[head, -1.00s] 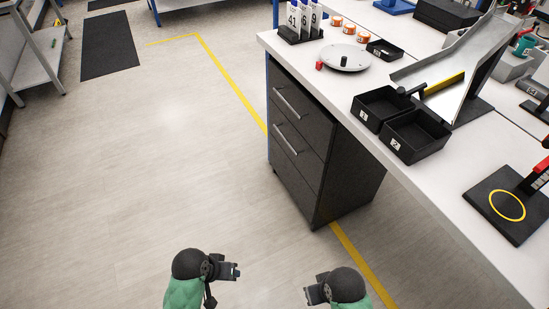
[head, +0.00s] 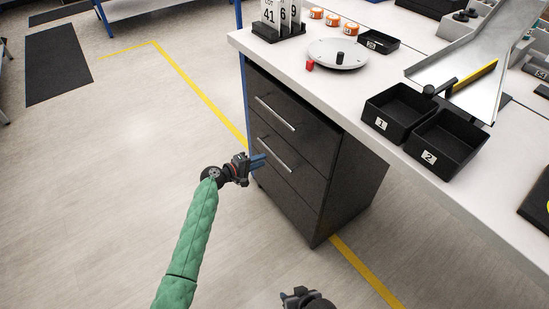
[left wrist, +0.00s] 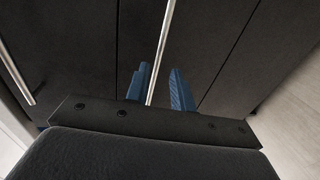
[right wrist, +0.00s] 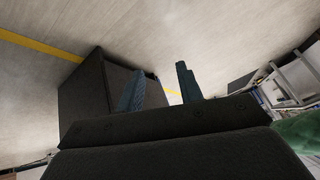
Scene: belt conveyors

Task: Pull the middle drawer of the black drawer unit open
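The black drawer unit (head: 345,185) stands under the white worktop, its drawers looking closed. Two silver bar handles show in the head view: the top drawer's handle (head: 275,113) and the middle drawer's handle (head: 275,153). My left gripper (head: 260,161) is at the drawer front, close to the middle handle. In the left wrist view its blue fingers (left wrist: 161,88) are open, with the middle handle (left wrist: 160,50) lined up between them; contact is not clear. The top handle (left wrist: 15,72) lies further left there. My right gripper (head: 298,295) is low, away from the unit, open and empty.
The worktop (head: 375,158) overhangs the unit and carries two black bins, bin 1 (head: 399,112) and bin 2 (head: 447,139), plus a round grey plate (head: 338,54). The floor (head: 120,170) before the drawers is clear, with a yellow line (head: 200,90).

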